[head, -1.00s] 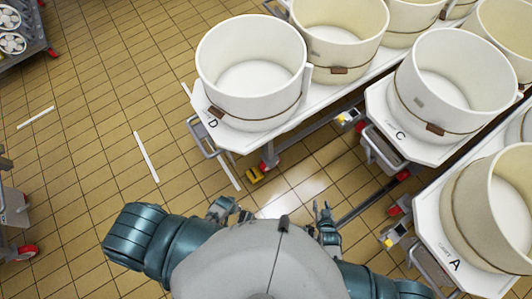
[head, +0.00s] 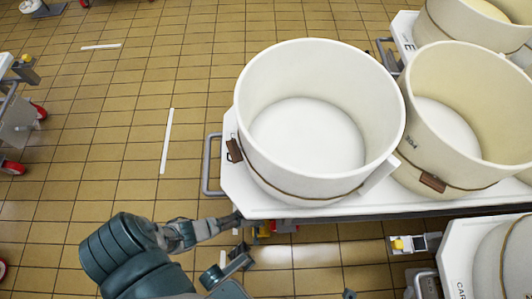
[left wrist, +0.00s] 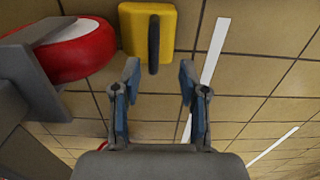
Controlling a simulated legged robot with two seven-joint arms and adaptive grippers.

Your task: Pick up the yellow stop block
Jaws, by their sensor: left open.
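The yellow stop block (left wrist: 135,28) has a dark upright handle (left wrist: 153,45) and sits on the tiled floor beside a red caster wheel. In the head view the yellow block (head: 263,230) shows only in part, below the front edge of the nearest cart. My left gripper (left wrist: 160,75) is open and empty, its blue-padded fingers apart, with the block and handle just beyond the fingertips and between their lines. In the head view my left gripper (head: 236,219) is low, near the cart edge beside the block. My right gripper cannot be made out clearly.
A white cart (head: 262,205) bears a large cream vat (head: 315,178) directly above the block. Its grey side handle (head: 207,165) sticks out left. The red wheel (left wrist: 78,50) stands close to the left finger. Another cart (head: 462,240) is at lower right. Tiled floor is free at left.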

